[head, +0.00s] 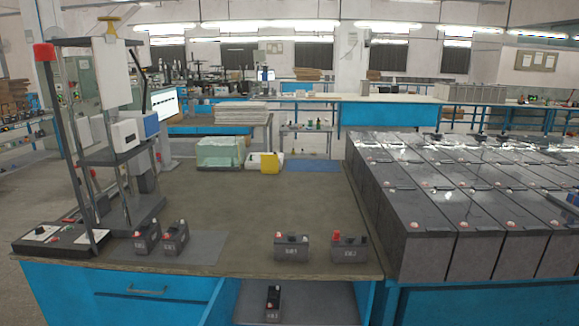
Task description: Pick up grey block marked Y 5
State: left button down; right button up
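Several small dark grey blocks with red and dark caps on top show in the head view. Two stand close together at the left of the workbench, a left one (147,238) and a right one (175,238). Two more stand near the front edge, one at centre (291,248) and one to its right (349,249). Another block (273,304) sits lower, in an open drawer or recess below the bench edge. Each front label is too small to read surely, so I cannot tell which is Y 5. Neither of my grippers is in view.
The brown workbench (270,205) is mostly clear in the middle. A dark rack (110,160) and a control box (58,238) stand at its left. Rows of large grey batteries (440,205) fill the right. A glassy stack (220,152) and a yellow-white item (264,162) stand at the back.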

aim_at(349, 248)
jog(key=i+j+z, duration=0.2)
jog(key=j, duration=0.45)
jog(key=j+z, duration=0.25)
jog(key=j, duration=0.45)
jog(key=j+z, duration=0.2)
jog(key=j, duration=0.45)
jog(key=k+j+z, duration=0.2)
jog(key=j, duration=0.5)
jog(key=j+z, duration=0.2)
jog(key=j, duration=0.45)
jog(key=l+u, duration=0.2)
jog(key=l, duration=1.5)
jog(key=i+l+u, duration=0.1)
jog(key=i+l, duration=0.15)
jog(key=i+l+u, duration=0.1)
jog(key=l, duration=0.3)
jog(key=i+l+u, duration=0.1)
jog(key=i+l, duration=0.2)
jog(key=i+l+u, duration=0.1)
jog(key=l, duration=0.3)
jog(key=i+l+u, duration=0.1)
jog(key=i+l, duration=0.2)
jog(key=i+l+u, duration=0.1)
jog(key=l, duration=0.4)
jog(key=i, duration=0.05)
